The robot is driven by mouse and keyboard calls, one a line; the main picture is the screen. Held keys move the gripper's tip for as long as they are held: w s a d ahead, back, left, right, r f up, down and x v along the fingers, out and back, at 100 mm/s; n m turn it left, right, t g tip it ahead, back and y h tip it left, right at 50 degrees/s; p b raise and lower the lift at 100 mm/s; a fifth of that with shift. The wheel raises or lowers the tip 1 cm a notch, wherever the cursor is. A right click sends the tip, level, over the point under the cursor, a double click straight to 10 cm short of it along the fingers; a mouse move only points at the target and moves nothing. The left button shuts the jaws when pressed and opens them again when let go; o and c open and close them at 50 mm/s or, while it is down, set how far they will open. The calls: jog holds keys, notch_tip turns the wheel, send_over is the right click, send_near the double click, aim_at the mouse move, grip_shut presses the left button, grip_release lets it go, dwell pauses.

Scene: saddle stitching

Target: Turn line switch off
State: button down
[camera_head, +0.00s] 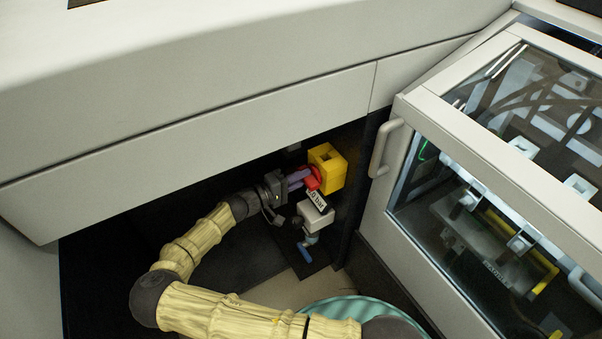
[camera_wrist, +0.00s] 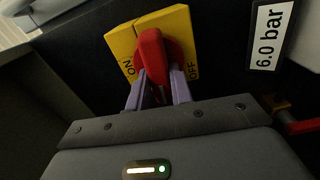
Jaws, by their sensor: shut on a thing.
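The line switch is a yellow block (camera_head: 331,165) with a red handle (camera_head: 313,180), low in the dark recess under the pale cabinet. In the wrist view, the yellow plate (camera_wrist: 177,22) carries ON at the left and OFF at the right. The red handle (camera_wrist: 152,52) stands between the two labels, its end toward me. My gripper (camera_head: 297,177) is at the handle, and its purple fingers also show in the wrist view (camera_wrist: 158,88), one on each side of the handle. It is shut on the handle. The fingers hide part of the handle's lower end.
A grey unit with a 6.0 bar label (camera_wrist: 271,36) and a blue lever (camera_head: 305,252) sits just below the switch. The glass-fronted machine with a pale door handle (camera_head: 381,148) stands close on the right. The cabinet edge (camera_head: 200,175) overhangs above my arm.

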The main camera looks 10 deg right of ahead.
jog(key=shift+n, duration=0.5)
jog(key=c, duration=1.2)
grip_release()
jog(key=shift+f, duration=0.1)
jog(key=shift+c, duration=0.2)
jog(key=v, duration=1.7)
jog(key=shift+a, duration=0.2)
